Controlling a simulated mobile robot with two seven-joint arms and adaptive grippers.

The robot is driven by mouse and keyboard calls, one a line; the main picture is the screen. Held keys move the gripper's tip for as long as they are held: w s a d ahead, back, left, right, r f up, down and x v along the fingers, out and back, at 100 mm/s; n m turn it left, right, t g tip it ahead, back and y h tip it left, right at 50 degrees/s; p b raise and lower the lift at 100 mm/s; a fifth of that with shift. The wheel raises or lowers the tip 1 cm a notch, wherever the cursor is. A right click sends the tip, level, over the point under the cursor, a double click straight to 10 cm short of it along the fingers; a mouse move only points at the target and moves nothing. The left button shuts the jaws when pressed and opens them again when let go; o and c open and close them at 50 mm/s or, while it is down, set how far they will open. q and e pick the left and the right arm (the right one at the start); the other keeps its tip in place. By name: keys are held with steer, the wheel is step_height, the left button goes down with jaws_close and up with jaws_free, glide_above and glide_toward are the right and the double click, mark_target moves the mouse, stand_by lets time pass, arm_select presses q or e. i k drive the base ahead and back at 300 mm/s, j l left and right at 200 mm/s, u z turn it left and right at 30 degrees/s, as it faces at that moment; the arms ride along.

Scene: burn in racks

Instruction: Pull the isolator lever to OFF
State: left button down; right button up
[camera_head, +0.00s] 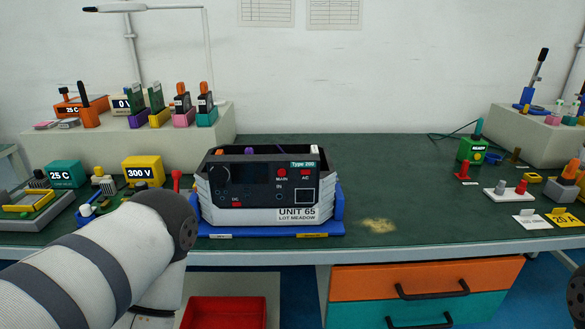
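No lever in the camera_head view carries an isolator or OFF label that I can read. A tall lever with a black grip (543,55) rises from a blue base on the back right shelf, tilted slightly right. A short black lever (83,94) stands on an orange block at the back left. A red-topped knob or handle (176,175) shows just left of the Type 200 unit, its lower part hidden by my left arm. My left arm crosses the lower left; its gripper is out of view. My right gripper is also not visible.
The Type 200 unit (293,216) sits in a blue cradle (220,232) at the bench's front. A yellow 300 V block (143,171) and several small devices crowd the left. Orange drawer (370,281) below.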

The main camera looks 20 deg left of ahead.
mark_target(177, 174)
steer(key=i+j+u, duration=0.1)
steer(key=u, duration=0.25)
steer(key=i+j+u, duration=0.1)
steer(key=j+u, duration=0.25)
steer(key=i+u, duration=0.1)
steer(key=u, duration=0.25)
